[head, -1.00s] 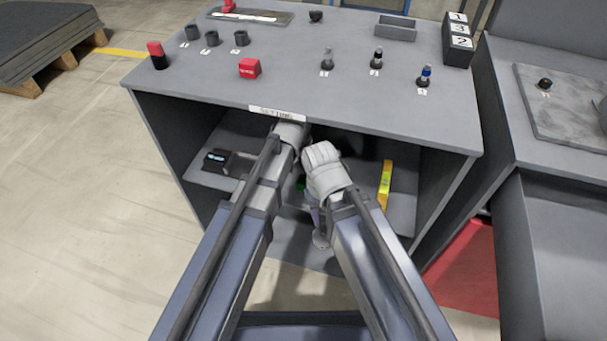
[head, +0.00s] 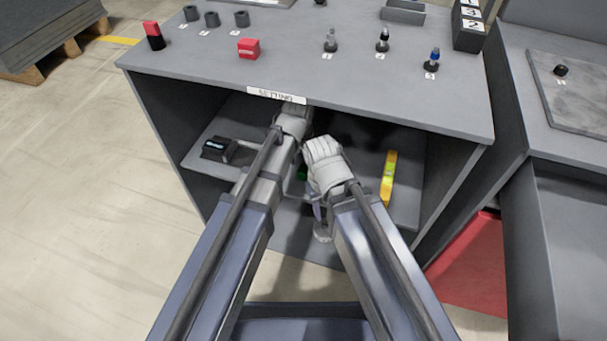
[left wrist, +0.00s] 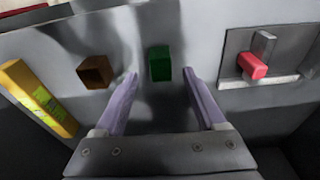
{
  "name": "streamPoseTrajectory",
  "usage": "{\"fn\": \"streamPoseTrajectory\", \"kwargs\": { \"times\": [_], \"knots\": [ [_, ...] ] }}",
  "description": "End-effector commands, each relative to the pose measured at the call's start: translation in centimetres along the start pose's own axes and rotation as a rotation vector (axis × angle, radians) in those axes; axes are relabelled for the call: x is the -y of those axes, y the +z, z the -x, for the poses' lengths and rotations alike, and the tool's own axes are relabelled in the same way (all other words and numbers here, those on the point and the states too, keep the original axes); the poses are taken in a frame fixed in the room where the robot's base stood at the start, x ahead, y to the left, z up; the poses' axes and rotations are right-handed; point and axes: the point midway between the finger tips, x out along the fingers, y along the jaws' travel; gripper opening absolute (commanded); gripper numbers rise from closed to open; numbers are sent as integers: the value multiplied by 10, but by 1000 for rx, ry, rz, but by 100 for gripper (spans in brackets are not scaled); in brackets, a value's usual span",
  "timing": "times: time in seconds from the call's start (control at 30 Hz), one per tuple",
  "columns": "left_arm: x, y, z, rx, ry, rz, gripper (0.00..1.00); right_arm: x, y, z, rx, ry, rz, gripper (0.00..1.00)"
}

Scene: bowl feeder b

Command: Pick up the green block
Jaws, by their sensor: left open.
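The green block (left wrist: 160,63) stands on the grey shelf in the left wrist view, just beyond and between the fingertips of my left gripper (left wrist: 161,76). That gripper is open and empty, its two lavender fingers apart, one on each side of the block's line. In the head view only a small part of the green block (head: 302,173) shows between my two arms. There my left arm reaches under the tabletop and its fingers are hidden. My right wrist is beside it; a lavender piece shows below it, but its jaws cannot be made out.
A brown hollow box (left wrist: 97,72) and a yellow level (left wrist: 38,98) are on one side of the block; a red-and-grey item (left wrist: 256,62) is on the other. The console top (head: 290,70) overhangs the shelf. A black device (head: 219,149) lies at the shelf's left.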

Motion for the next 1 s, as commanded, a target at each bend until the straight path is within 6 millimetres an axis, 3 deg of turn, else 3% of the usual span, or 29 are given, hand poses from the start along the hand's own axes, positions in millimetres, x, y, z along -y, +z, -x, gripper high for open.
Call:
{"fn": "streamPoseTrajectory", "kwargs": {
  "times": [0.3,0.6,1.0],
  "knots": [
    [1,0,-43,0,0,0,72,4,-3,-42,-1,3,4,50],
    [1,0,-44,0,0,0,72,4,-3,-43,-1,3,5,50],
    [1,0,-44,0,0,0,29,4,-3,-43,-1,3,5,50]
  ]
}}
